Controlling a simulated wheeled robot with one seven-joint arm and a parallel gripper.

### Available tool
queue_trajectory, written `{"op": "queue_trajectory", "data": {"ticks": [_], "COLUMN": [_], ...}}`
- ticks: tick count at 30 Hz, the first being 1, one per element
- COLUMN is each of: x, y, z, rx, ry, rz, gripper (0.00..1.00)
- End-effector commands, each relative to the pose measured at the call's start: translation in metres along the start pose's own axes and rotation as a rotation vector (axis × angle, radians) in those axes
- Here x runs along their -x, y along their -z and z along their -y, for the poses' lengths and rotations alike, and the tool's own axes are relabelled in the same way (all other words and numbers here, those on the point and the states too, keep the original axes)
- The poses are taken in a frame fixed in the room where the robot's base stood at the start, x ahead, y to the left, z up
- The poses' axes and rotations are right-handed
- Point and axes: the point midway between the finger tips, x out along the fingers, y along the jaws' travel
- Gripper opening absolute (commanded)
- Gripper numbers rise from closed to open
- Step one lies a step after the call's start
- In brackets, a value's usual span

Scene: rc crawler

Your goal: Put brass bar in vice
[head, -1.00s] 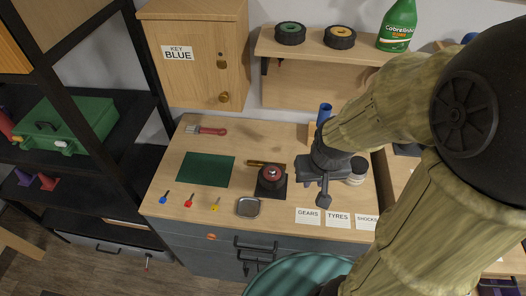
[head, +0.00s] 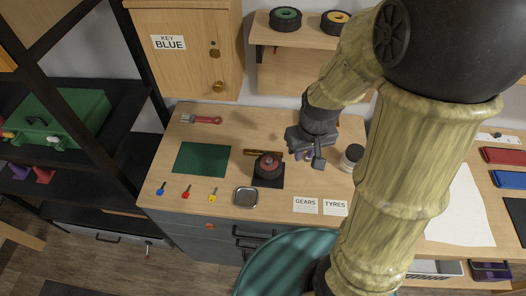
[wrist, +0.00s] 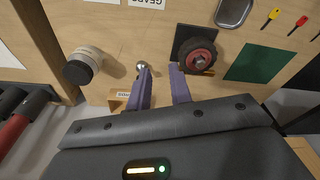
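A brass bar (head: 262,153) lies on the bench behind a red-hubbed wheel on a black square base. Part of the bar also shows past the wheel in the wrist view (wrist: 208,72). My gripper (head: 308,153) is above the bench, right of the bar and wheel. In the wrist view, its two purple-grey fingers (wrist: 161,73) are apart with nothing held between them. A small round metal knob (wrist: 141,66) shows close by the left finger; I cannot tell what it belongs to. I cannot clearly make out a vice.
The red-hubbed wheel (head: 267,166) stands near the bar. A green mat (head: 202,159), metal tray (head: 245,197) and small coloured keys or drivers lie to the left. A white-and-black cylinder (head: 351,157) stands right of my gripper. A wall cabinet (head: 188,55) hangs behind.

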Motion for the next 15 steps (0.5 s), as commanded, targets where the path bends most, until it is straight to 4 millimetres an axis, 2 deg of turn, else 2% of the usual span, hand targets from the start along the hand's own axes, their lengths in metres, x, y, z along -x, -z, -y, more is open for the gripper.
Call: {"op": "queue_trajectory", "data": {"ticks": [1, 6, 15], "x": [-0.002, -0.023, -0.066], "y": [0.011, 0.041, 0.086], "z": [0.003, 0.011, 0.031], "rx": [0.053, 0.256, 0.659], "ry": [0.003, 0.000, -0.044], "rz": [0.032, 0.130, 0.288], "gripper": [0.21, 0.21, 0.21]}}
